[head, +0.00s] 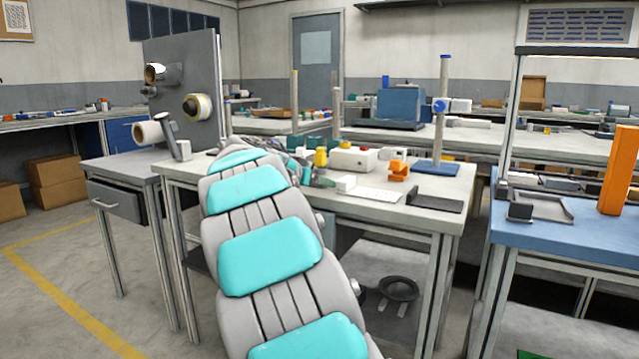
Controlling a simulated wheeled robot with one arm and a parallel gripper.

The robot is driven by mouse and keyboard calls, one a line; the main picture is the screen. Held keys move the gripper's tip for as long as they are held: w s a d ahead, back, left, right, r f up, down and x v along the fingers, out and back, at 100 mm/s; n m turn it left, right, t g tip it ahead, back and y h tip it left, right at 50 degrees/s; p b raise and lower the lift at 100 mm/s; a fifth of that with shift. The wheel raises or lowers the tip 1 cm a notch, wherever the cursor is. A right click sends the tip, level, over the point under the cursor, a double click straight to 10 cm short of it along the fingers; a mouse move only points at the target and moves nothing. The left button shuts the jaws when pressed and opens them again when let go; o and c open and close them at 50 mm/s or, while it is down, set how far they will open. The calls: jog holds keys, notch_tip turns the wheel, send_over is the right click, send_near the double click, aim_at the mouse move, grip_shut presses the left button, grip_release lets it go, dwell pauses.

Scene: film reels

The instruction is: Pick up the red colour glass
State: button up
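I cannot make out a red glass in the head view. My grey and turquoise arm rises from the bottom and reaches over the left part of the middle workbench (400,211). Its far end lies among small teal, grey and white parts. My gripper cannot be told apart from these parts, so its fingers and anything between them are unclear. A yellow-topped item (320,157) and a white box (353,158) with a small red spot stand close by. My arm hides part of the bench's left side.
An orange block (398,170), a blue-based post stand (436,167) and a dark tray (435,203) are on the bench's right. An upright grey panel (185,90) with rolls stands left. A blue-topped bench (560,238) with an orange column (618,170) is right.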

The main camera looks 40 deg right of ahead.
grip_shut()
dwell(0.7)
jog(key=shift+r, duration=0.1)
